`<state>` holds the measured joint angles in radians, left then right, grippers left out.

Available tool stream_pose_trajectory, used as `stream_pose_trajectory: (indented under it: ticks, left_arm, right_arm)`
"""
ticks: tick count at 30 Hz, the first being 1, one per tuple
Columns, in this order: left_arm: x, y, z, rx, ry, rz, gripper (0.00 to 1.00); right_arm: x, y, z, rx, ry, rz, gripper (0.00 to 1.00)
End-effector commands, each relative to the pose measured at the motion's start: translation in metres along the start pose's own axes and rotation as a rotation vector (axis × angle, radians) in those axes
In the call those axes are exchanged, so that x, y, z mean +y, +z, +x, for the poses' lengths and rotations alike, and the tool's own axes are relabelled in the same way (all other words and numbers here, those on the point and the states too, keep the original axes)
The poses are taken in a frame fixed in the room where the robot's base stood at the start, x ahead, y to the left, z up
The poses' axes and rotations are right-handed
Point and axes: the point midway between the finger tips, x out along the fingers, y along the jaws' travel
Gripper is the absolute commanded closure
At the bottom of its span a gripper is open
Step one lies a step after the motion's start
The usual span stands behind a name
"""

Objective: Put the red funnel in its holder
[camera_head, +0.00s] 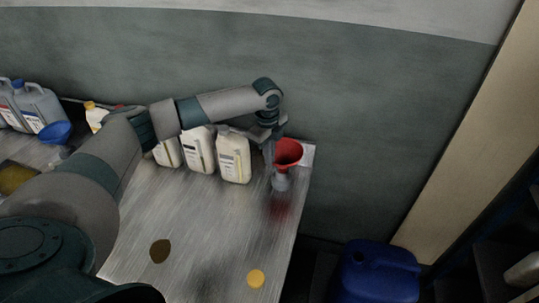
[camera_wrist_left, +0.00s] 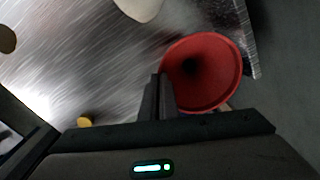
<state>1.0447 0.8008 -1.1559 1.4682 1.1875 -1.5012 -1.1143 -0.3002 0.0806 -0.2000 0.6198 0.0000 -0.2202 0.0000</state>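The red funnel (camera_head: 288,152) is at the far right corner of the metal table, mouth up. A grey cup-like holder (camera_head: 281,182) shows directly below it; I cannot tell whether the spout is seated in it. My left gripper (camera_head: 268,153) points down at the funnel's left side. In the left wrist view, its fingers (camera_wrist_left: 158,88) are close together at the rim of the funnel (camera_wrist_left: 215,65) and appear shut on it. The spout is hidden. My right gripper is not in view.
Several cream jugs (camera_head: 234,158) stand just left of the gripper. Grey jugs and a blue funnel (camera_head: 55,132) are at the far left. A yellow cap (camera_head: 256,278) lies near the front of the table (camera_head: 205,225). A blue container (camera_head: 378,272) stands beyond its right edge.

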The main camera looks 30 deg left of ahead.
Motion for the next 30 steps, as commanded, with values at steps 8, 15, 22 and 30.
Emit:
stream_pose_trajectory:
  ticks: [8,15,22,30]
  left_arm:
    - [0.000,0.000,0.002,0.000,0.000,0.000,1.00]
    - [0.000,0.000,0.002,0.000,0.000,0.000,1.00]
    - [0.001,0.000,0.006,0.000,0.001,0.000,1.00]
    - [0.001,0.000,0.013,-0.001,0.001,-0.001,1.00]
  right_arm:
    - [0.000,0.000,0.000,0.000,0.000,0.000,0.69]
    - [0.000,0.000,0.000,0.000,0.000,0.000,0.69]
    - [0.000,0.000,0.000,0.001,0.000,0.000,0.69]
    - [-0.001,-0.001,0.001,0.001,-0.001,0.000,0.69]
